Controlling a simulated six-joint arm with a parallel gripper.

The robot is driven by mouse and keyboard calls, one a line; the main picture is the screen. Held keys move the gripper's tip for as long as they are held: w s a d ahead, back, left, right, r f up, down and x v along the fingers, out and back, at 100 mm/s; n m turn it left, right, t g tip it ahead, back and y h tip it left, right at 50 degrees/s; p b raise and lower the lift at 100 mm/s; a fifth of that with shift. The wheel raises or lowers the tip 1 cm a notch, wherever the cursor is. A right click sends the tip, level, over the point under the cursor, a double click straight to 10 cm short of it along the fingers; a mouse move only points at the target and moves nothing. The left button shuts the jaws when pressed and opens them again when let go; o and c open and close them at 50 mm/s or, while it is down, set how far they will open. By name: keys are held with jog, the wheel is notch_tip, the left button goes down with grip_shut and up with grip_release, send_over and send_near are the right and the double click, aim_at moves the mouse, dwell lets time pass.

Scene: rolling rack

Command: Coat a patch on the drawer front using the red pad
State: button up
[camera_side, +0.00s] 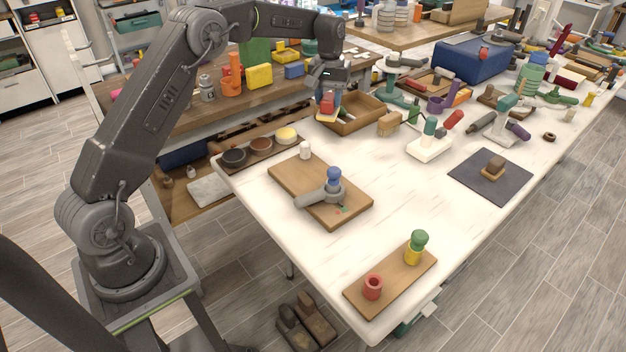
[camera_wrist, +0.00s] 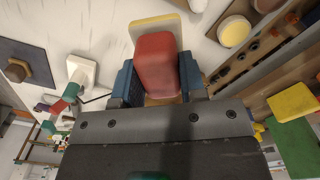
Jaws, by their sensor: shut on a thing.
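My gripper (camera_side: 328,92) is shut on the red pad (camera_side: 327,104) and holds it above the back left part of the white table. In the wrist view the red pad (camera_wrist: 157,65) sits between the blue fingers (camera_wrist: 157,82). A pale yellow layer (camera_wrist: 158,29) shows along its far edge. An open wooden drawer-like box (camera_side: 369,110) stands just right of and behind the pad. I cannot tell whether the pad touches it. The box's front is partly hidden by my gripper and the pad, and any coating on it cannot be made out.
A tray with a dark, a brown and a cream pot (camera_side: 286,134) lies along the table's left edge. A wooden brush (camera_side: 390,123) is right of the box. A board with a blue-knobbed tool (camera_side: 334,180) lies nearer. The table's middle (camera_side: 400,195) is clear.

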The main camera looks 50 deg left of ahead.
jog(key=s+d+r+m, duration=0.2)
jog(key=d+m, duration=0.1)
jog(key=d, duration=0.3)
jog(key=s+d+r+m, duration=0.2)
jog(key=d+m, duration=0.2)
jog(key=d, duration=0.1)
jog(key=s+a+f, duration=0.3)
jog(key=a+f, duration=0.3)
jog(key=a, duration=0.2)
jog(key=s+a+f, duration=0.3)
jog(key=a+f, duration=0.3)
jog(key=a, duration=0.3)
jog(key=shift+n, duration=0.3)
jog(key=shift+s+d+f, duration=0.1)
jog(key=shift+f, duration=1.55)
jog(key=shift+s+d+f, duration=0.1)
jog(key=shift+f, duration=1.5)
jog(key=shift+w+d+f, duration=0.1)
jog(key=shift+d+f, duration=0.35)
jog(key=shift+d, duration=4.25)
jog(key=shift+a, duration=4.65)
jog(key=shift+w+a, duration=0.1)
jog(key=shift+w, duration=0.15)
jog(key=shift+d, duration=5)
jog(key=shift+a, duration=5.05)
notch_tip(320, 180, up, 8)
